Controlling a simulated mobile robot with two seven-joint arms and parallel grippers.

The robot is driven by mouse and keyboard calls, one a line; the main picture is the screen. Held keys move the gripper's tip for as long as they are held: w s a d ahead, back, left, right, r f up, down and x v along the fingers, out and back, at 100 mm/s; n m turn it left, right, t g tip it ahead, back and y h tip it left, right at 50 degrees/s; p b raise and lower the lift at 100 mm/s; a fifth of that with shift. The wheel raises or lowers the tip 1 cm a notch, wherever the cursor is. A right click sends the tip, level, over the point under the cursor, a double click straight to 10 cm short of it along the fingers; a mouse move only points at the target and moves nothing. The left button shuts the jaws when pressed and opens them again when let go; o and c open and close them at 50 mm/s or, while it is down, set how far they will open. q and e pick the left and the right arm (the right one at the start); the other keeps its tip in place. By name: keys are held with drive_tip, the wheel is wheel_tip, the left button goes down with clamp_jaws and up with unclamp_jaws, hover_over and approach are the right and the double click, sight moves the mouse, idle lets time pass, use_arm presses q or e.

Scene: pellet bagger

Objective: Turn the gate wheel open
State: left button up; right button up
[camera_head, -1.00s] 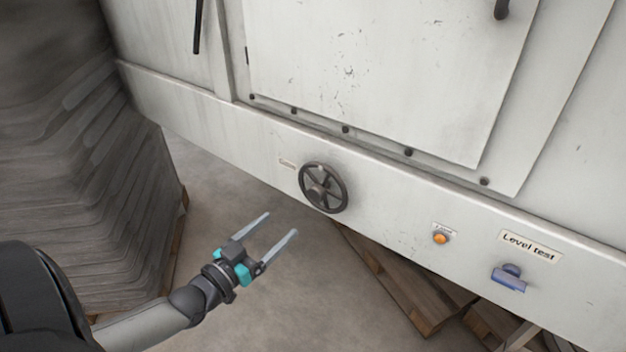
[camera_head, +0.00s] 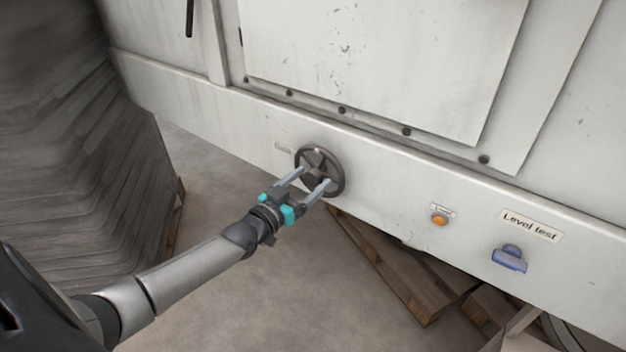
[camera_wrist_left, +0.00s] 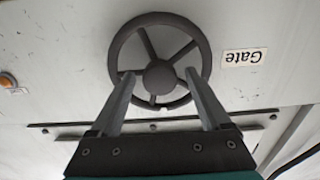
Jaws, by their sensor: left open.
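The gate wheel (camera_head: 331,161) is a dark round handwheel with spokes and a hub, mounted on the white machine's lower beam. It also shows in the left wrist view (camera_wrist_left: 159,20), upside down beside a label reading "Gate" (camera_wrist_left: 243,57). My left gripper (camera_head: 315,175) is open in front of the wheel, its two fingers apart. In the left wrist view the fingertips (camera_wrist_left: 159,73) lie on either side of the hub, over the wheel's face. I cannot tell whether they touch it. My right gripper is not in view.
An orange button (camera_head: 439,220) and a blue knob (camera_head: 509,258) under a "Level test" label (camera_head: 530,226) sit right of the wheel. Wooden pallets (camera_head: 405,270) lie below the beam. A grey stack (camera_head: 90,170) stands at left. Floor between is clear.

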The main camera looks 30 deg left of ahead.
use_arm(q)
drive_tip(key=shift+w, duration=0.85)
drive_tip(key=shift+c, duration=0.3)
clamp_jaws()
